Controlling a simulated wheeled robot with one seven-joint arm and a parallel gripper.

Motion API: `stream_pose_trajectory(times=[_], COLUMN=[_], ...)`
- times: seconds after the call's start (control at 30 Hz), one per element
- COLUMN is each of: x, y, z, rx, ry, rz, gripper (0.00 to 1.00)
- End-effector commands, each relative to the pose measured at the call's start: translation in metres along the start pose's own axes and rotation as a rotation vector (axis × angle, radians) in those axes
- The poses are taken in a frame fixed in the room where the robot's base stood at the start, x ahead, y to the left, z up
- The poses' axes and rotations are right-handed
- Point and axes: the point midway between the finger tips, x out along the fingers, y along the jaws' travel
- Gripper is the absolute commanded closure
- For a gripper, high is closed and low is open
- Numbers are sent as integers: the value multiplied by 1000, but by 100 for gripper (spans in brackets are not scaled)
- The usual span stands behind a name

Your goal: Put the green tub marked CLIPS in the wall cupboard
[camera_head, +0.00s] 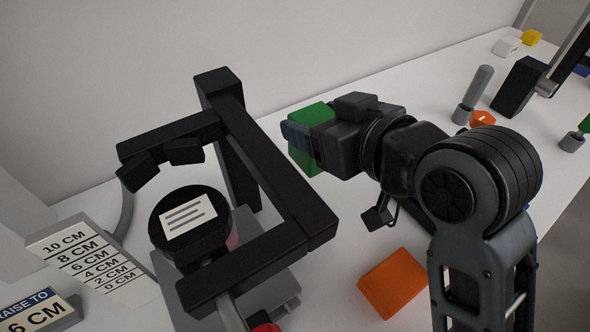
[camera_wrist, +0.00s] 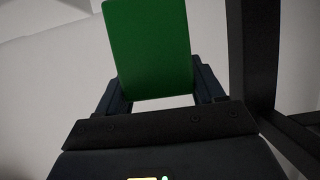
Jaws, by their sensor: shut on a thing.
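A green tub (camera_head: 311,113) is held between the fingers of my gripper (camera_head: 298,134), near the back wall and just right of a black frame. Green shows above and below the fingers. In the wrist view the green tub (camera_wrist: 150,45) stands up between the two fingers of my gripper (camera_wrist: 158,88), with a plain green face. No CLIPS marking shows on the visible faces. I cannot tell for sure whether the tub touches the table. The wall cupboard is not in either view.
A black stand (camera_head: 240,150) with a round black part and a striped label stands close left of my gripper. A height scale card (camera_head: 92,260) is at the left. An orange block (camera_head: 394,283) lies in front. Several small things, including a grey cylinder (camera_head: 479,88), stand at the right.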

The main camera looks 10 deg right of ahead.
Motion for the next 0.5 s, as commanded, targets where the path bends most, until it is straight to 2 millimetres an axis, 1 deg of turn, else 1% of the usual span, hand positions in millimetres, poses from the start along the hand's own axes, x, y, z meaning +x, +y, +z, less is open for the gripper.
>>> stream_pose_trajectory(times=[0.03, 0.1, 0.2, 0.37, 0.5], x=[4, 10, 15, 20, 27], y=[-1, -1, 0, 0, 0], z=[13, 25, 37, 48, 67], rx=[0, 0, 0, 0, 0], ry=[-7, -7, -5, -4, -6], rz=[-2, -2, -1, -1, -1], gripper=[66, 66, 66, 66, 66])
